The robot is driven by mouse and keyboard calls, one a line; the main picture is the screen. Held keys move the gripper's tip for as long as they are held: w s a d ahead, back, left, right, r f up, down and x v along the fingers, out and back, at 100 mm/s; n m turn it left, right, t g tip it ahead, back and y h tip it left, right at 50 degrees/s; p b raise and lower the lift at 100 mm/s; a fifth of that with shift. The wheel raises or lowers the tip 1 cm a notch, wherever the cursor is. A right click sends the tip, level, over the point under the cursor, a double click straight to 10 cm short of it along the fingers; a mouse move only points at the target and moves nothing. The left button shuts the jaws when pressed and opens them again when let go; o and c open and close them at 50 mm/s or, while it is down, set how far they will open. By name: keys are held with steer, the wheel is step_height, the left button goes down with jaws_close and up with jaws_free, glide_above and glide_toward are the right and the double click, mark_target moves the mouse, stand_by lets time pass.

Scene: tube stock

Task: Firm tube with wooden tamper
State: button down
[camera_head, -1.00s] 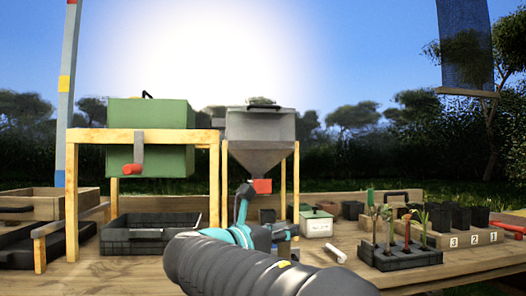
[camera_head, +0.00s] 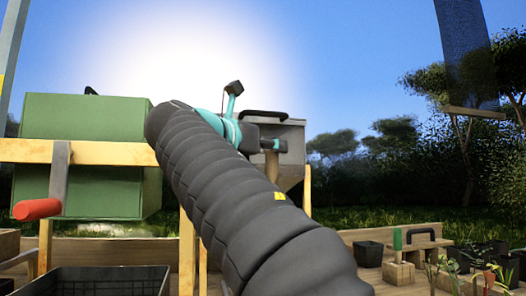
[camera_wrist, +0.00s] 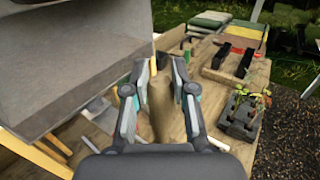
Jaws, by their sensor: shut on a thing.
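The wooden tamper (camera_wrist: 163,108) is between my gripper's fingers (camera_wrist: 162,76) in the wrist view, and they are shut on it. In the head view the tamper's pale wood (camera_head: 271,166) shows below my gripper (camera_head: 270,144), raised in front of the grey hopper. The tamper's lower end is not clear. Black square tubes (camera_head: 368,253) stand on the bench at the right of the head view. I cannot tell which tube is the one for firming, or what it holds.
The grey hopper (camera_wrist: 70,60) is close on the left in the wrist view. A green box (camera_head: 84,118) with a red-handled lever (camera_head: 37,209) stands at left. A black tray (camera_head: 106,280) lies below it. A seedling tray (camera_wrist: 241,116) stands at right. My arm hides mid-bench.

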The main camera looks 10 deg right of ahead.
steer(key=shift+f, duration=1.25)
steer(key=shift+f+b, duration=2.3)
steer(key=shift+f, duration=0.55)
steer(key=shift+p, duration=0.35)
steer(key=shift+a+f+b, duration=0.1)
steer(key=shift+f+b, duration=0.65)
steer(key=shift+f, duration=0.9)
steer(key=shift+f+p, duration=0.65)
steer(key=shift+f, duration=0.15)
stand_by(1.1)
